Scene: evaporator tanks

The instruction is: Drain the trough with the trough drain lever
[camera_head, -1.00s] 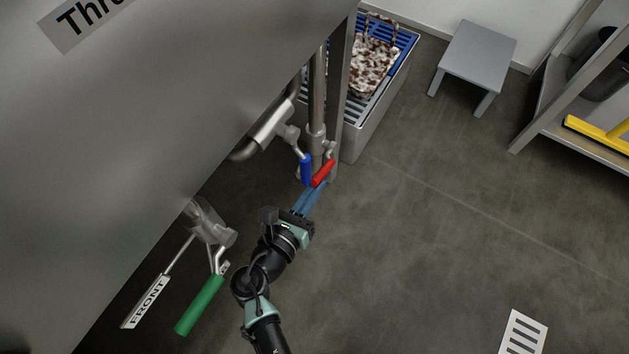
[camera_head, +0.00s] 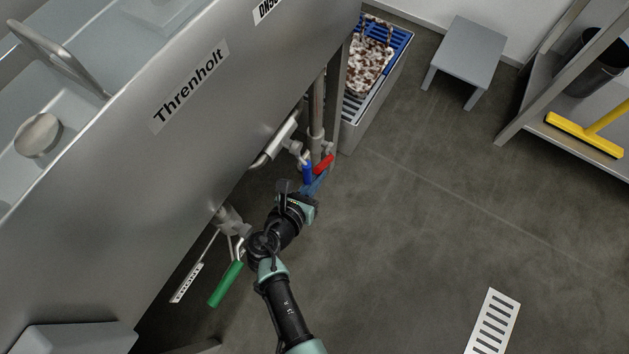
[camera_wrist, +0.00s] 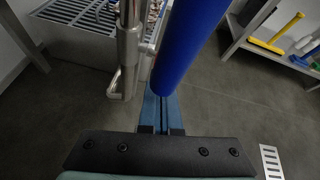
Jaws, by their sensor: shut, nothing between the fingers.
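The steel tank (camera_head: 215,120) labelled "Threnholt" has three valve levers below it. A green-handled lever (camera_head: 226,284) hangs at the near valve, beside a white tag on a rod whose writing is too small to read now. A blue handle (camera_head: 307,172) and a red handle (camera_head: 323,164) sit close together at the far pipes. No marking shows which is the trough drain lever. My gripper (camera_head: 318,184) is shut and empty, its blue fingers just below these two handles. In the wrist view the blue handle (camera_wrist: 190,45) looms above my fingertips (camera_wrist: 155,98); contact cannot be told.
A slotted metal trough or crate (camera_head: 374,105) with a brown-and-white patterned item stands behind the pipes. A grey stool (camera_head: 466,52) and a shelf with a yellow squeegee (camera_head: 583,134) are at the right. A floor grate (camera_head: 492,322) lies lower right. The middle floor is clear.

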